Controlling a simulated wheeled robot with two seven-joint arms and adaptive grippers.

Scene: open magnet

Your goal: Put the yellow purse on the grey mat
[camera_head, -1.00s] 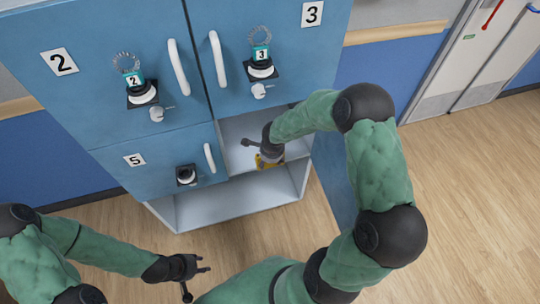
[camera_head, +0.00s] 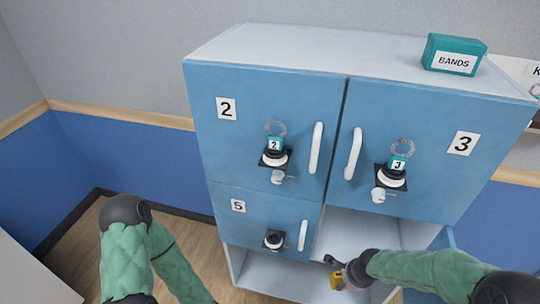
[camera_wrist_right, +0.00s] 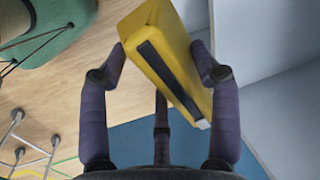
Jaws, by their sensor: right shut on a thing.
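The yellow purse (camera_head: 337,281) is small in the head view, in front of the open lower right part of the blue locker. In the right wrist view it is a yellow block (camera_wrist_right: 165,55) with a dark strip along one face. My right gripper (camera_head: 343,271) is shut on it, with fingers on both sides in the wrist view (camera_wrist_right: 158,68). My left arm is at the lower left of the head view, but its gripper is out of frame. I see no grey mat in these views.
The blue locker (camera_head: 265,100) has shut doors 2, 3 and 5 with handles and locks. A teal BANDS box (camera_head: 455,55) sits on top. Wood floor shows at left.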

